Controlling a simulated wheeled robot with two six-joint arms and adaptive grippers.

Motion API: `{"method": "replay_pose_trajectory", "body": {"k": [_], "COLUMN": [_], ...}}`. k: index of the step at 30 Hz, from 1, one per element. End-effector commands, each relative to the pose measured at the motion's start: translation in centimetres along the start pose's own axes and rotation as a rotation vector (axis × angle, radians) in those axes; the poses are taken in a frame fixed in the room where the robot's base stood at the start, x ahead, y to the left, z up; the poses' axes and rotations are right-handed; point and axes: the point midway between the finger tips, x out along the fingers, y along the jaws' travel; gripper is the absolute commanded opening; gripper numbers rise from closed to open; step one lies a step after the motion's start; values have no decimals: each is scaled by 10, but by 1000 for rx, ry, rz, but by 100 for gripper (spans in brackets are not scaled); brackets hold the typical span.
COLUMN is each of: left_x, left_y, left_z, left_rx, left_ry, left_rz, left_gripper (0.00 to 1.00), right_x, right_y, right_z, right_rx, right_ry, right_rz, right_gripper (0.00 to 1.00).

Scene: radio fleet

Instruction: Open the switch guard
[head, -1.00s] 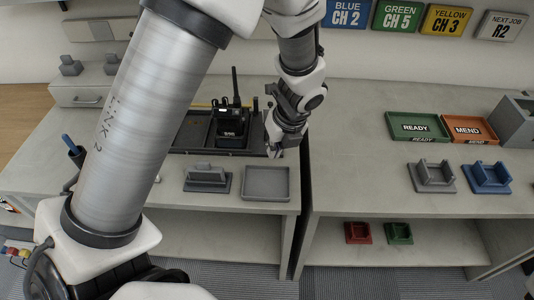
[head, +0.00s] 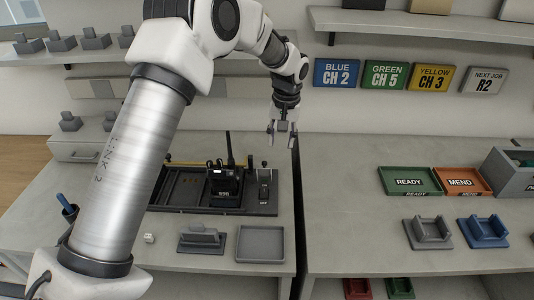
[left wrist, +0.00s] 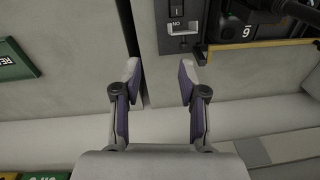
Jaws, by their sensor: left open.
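The switch unit (head: 264,186) is a small grey block with a dark part, at the right end of the dark tray beside the black radio. In the left wrist view its dark switch (left wrist: 177,9) and a pale label (left wrist: 182,28) show at the top edge, partly cut off. I cannot tell whether the guard is up or down. My left gripper (head: 281,131) is open and empty, in the air above and behind the switch unit, apart from it. In the left wrist view its two fingers (left wrist: 160,76) are spread with nothing between them. My right gripper is not in view.
The black radio (head: 224,187) with its upright antenna stands in the dark tray (head: 180,188), left of the switch. A grey tray (head: 260,244) and a grey holder (head: 201,238) lie in front. Green (head: 409,181) and orange (head: 462,181) trays stand on the right table.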

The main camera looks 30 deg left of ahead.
Motion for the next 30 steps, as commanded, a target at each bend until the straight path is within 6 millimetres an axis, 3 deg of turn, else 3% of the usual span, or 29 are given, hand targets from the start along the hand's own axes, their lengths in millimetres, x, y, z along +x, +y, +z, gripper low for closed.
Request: {"method": "replay_pose_trajectory", "body": {"k": [1,2,6,10,18,22,28,29,30], "left_x": [2,6,34,50,100,111,112,112,112], "left_y": [-19,-28,-50,-48,-45,-44,-43,-43,-43], "left_z": [-21,-29,-28,-26,-23,-22,-23,-23,-23], "left_rx": [-59,-82,-127,-123,-119,-119,-119,-119,-119], "left_ry": [-2,-3,-51,-54,-53,-51,-49,-50,-50], "left_rz": [37,51,65,61,59,60,61,61,61], "left_gripper": [42,42,42,42,42,42,42,38,24], "right_x": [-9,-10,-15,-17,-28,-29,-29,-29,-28], "right_y": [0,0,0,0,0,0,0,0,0], "right_z": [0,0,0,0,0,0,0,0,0], "right_rx": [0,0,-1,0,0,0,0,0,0], "right_ry": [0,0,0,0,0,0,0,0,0], "right_rz": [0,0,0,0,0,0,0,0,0], "right_gripper": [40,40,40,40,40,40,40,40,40]}}
